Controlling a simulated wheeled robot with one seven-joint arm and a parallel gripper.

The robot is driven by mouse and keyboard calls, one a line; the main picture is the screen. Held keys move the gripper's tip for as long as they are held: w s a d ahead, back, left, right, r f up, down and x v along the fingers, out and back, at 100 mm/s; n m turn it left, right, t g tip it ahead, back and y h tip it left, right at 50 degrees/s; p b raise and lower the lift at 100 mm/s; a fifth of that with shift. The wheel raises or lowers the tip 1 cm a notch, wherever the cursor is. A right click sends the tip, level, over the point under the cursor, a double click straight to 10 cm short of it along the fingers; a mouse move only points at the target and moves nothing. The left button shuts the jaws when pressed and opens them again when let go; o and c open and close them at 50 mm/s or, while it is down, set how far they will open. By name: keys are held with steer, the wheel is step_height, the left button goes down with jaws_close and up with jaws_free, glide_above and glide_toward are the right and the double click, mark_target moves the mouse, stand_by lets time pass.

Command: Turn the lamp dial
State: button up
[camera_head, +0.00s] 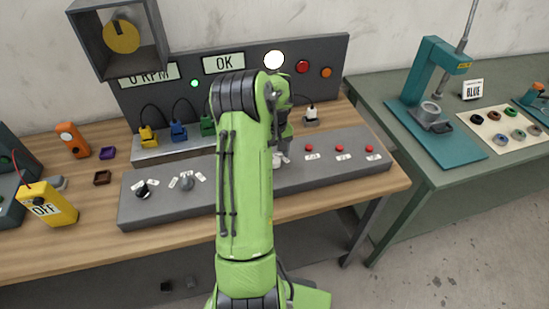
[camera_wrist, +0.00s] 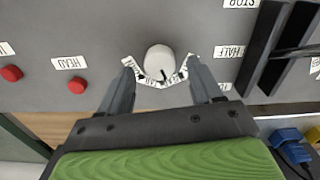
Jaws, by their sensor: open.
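A pale grey round dial (camera_wrist: 159,59) with a small dark pointer mark sits on the grey panel in the wrist view. Small white labels fan around its lower side; their words are hard to read. My gripper (camera_wrist: 160,66) is open, with one finger on each side of the dial. In the head view my arm hides most of this spot on the console (camera_head: 335,172). A black dial (camera_head: 143,190) and a grey dial (camera_head: 187,183) stand at the console's left end.
Red buttons (camera_wrist: 77,85) lie left of the dial in the wrist view, and a black slotted part (camera_wrist: 270,45) lies right. Behind the console are coloured plugs (camera_head: 179,131), an OK display (camera_head: 224,63) and a glowing white lamp (camera_head: 274,60). A yellow meter (camera_head: 50,208) stands left.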

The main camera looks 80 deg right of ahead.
steer(key=shift+f, duration=0.85)
steer(key=shift+c, duration=0.3)
steer(key=c, duration=1)
steer(key=shift+m, duration=0.3)
steer(key=m, duration=0.3)
steer(key=shift+m+p, duration=0.35)
steer(key=shift+m, duration=2.15)
